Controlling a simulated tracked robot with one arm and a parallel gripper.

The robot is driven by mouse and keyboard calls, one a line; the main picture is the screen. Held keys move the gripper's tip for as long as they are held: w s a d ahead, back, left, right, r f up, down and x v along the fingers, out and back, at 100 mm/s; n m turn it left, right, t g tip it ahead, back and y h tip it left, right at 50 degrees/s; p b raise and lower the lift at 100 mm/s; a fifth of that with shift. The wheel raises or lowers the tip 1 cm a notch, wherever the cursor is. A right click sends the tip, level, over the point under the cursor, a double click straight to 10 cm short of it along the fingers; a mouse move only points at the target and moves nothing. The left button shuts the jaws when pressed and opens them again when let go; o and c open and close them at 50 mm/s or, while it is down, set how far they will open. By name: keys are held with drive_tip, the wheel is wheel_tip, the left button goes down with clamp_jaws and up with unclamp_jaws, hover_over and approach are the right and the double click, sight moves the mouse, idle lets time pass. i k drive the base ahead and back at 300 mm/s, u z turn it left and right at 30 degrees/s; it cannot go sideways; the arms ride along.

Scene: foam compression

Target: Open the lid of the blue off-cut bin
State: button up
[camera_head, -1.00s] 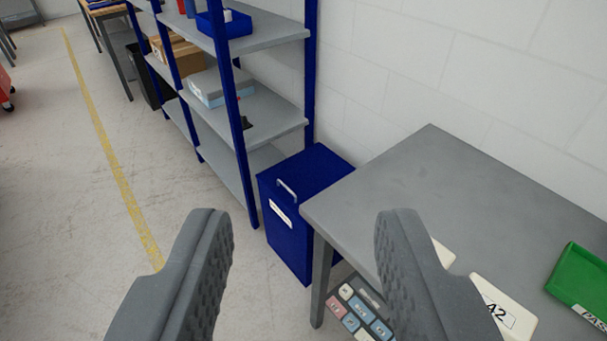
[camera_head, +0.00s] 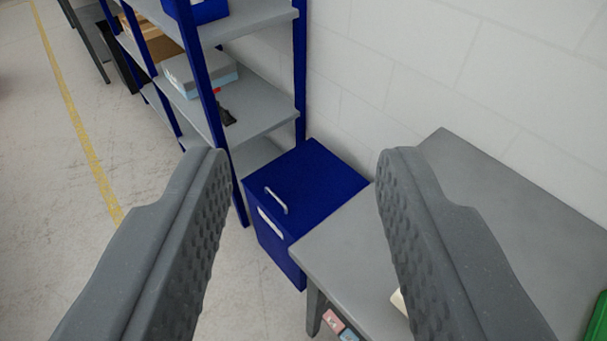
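The blue off-cut bin (camera_head: 268,232) stands on the floor between the shelf unit and the grey table. Its flat blue lid (camera_head: 315,180) is closed. A light metal handle (camera_head: 276,201) sits on the lid near its front edge, and a white label (camera_head: 270,222) is on the front face below it. My gripper (camera_head: 296,165) is open and empty. Its two grey fingers are wide apart, with the bin lying in view between them and beyond them. The table hides part of the bin's right side.
The grey table (camera_head: 455,215) stands close on the bin's right, with a green tray (camera_head: 597,325) at its edge. The blue-framed shelf unit (camera_head: 262,105) stands just left of and behind the bin. A white block wall (camera_head: 420,70) is behind. Floor at left (camera_head: 60,220) is clear.

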sight(302, 187)
drive_tip(key=u, duration=0.5)
drive_tip(key=k, duration=1.15)
drive_tip(key=z, duration=0.25)
drive_tip(key=i, duration=2.05)
drive_tip(key=u, duration=0.85)
